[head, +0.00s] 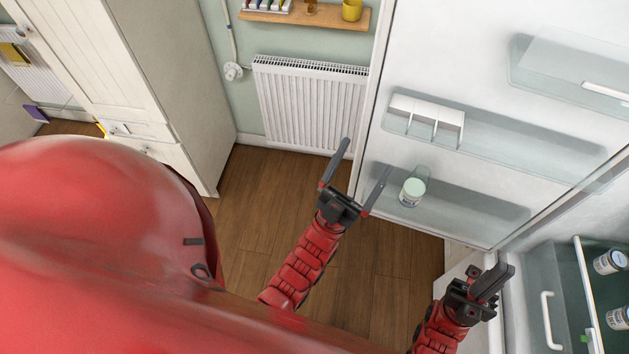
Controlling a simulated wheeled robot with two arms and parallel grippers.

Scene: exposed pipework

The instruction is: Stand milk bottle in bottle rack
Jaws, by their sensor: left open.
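A jar-like container with a pale green top and white label (412,190) stands in the lower clear shelf (470,213) of the open fridge door; I cannot tell whether it is the milk bottle. A white divided holder (427,120), perhaps the bottle rack, sits in the door shelf above. My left gripper (366,157) is open and empty, left of the container and apart from it in the picture. My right gripper (502,273) is lower right, by the fridge opening; its fingers overlap in this view, so their gap is hidden.
The fridge interior at right has a clear drawer or shelf (553,290) and several white-labelled containers (610,262). A radiator (312,105) and wooden wall shelf (307,17) are behind. A tall cream cabinet (135,75) stands left. Wooden floor (255,200) is clear between.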

